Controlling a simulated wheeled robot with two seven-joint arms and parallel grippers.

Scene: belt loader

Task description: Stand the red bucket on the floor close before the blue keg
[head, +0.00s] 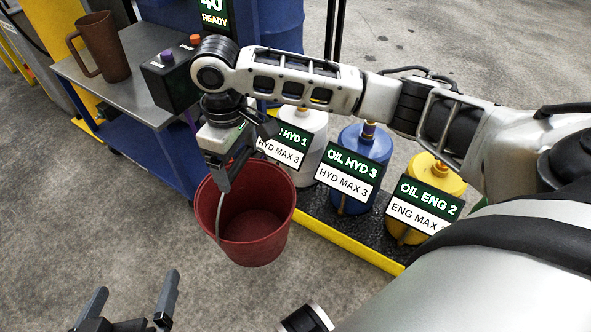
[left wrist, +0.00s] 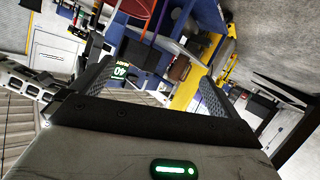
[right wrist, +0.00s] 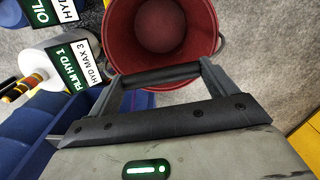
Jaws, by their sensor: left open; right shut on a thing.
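The red bucket (head: 245,243) hangs upright and empty from its handle, in front of the white keg's end of the platform. My right gripper (head: 226,176) is above it, shut on the dark handle grip (right wrist: 160,76); the bucket's open mouth (right wrist: 165,30) shows beyond the fingers in the right wrist view. How high its base is above the floor I cannot tell. The blue keg (head: 376,142), behind an OIL HYD 3 sign, stands to the bucket's right in the head view. My left gripper (head: 129,303) is open and empty at the lower left.
A white keg (head: 311,120) and a yellow keg (head: 452,183) flank the blue one on a low dark platform with a yellow front edge (head: 350,244). A blue cart (head: 150,150) with a brown mug (head: 103,47) stands at left. The concrete floor (head: 60,225) in front is clear.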

